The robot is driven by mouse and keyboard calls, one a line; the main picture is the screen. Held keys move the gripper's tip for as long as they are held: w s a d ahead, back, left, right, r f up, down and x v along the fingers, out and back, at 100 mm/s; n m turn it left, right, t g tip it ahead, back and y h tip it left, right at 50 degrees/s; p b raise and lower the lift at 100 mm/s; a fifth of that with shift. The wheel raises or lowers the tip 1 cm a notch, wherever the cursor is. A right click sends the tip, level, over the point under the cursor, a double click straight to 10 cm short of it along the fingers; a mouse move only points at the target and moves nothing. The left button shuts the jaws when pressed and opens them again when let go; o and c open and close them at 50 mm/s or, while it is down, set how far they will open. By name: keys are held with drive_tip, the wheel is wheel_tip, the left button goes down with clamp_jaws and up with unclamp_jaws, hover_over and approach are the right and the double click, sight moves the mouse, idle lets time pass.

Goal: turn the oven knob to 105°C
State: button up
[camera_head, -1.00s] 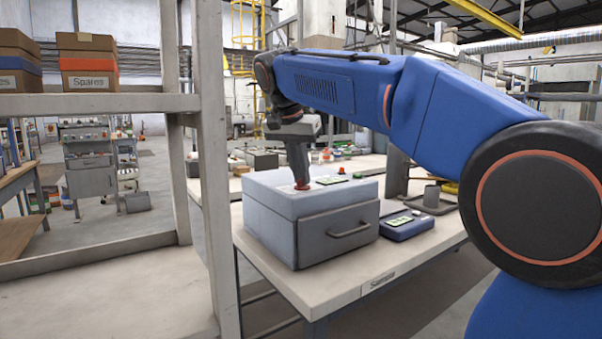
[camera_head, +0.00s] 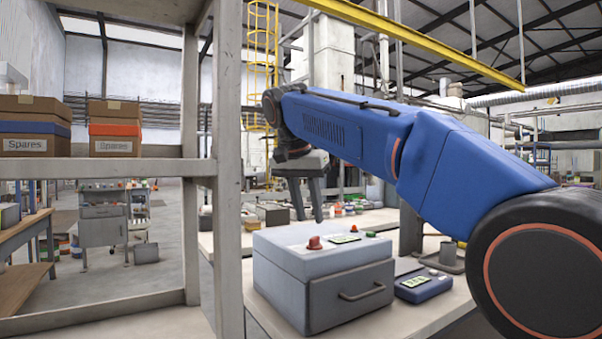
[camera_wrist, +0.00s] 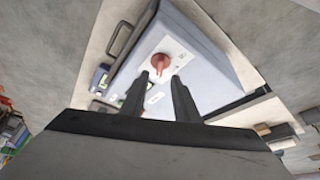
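The oven is a grey box (camera_head: 280,274) with a drawer-like front and handle, standing on the bench. Its red knob (camera_head: 314,243) sits on the top, with a small green display (camera_head: 345,239) beside it. In the wrist view the red knob (camera_wrist: 160,63) sits on a white dial plate (camera_wrist: 167,58); its markings are too small to read. My gripper (camera_head: 309,218) hangs above and behind the oven, clear of the knob. In the wrist view its two fingers (camera_wrist: 160,82) are apart with nothing between them, and the knob lies beyond their tips.
A blue device with a display (camera_head: 422,284) stands right of the oven. A grey cup (camera_head: 447,252) stands on a tray behind it. A shelf post (camera_head: 229,170) rises at the left, near the bench. Boxes marked Spares (camera_head: 33,143) sit on the shelf.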

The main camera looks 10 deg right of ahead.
drive_tip(key=v, duration=1.1)
drive_tip(key=shift+r, duration=0.25)
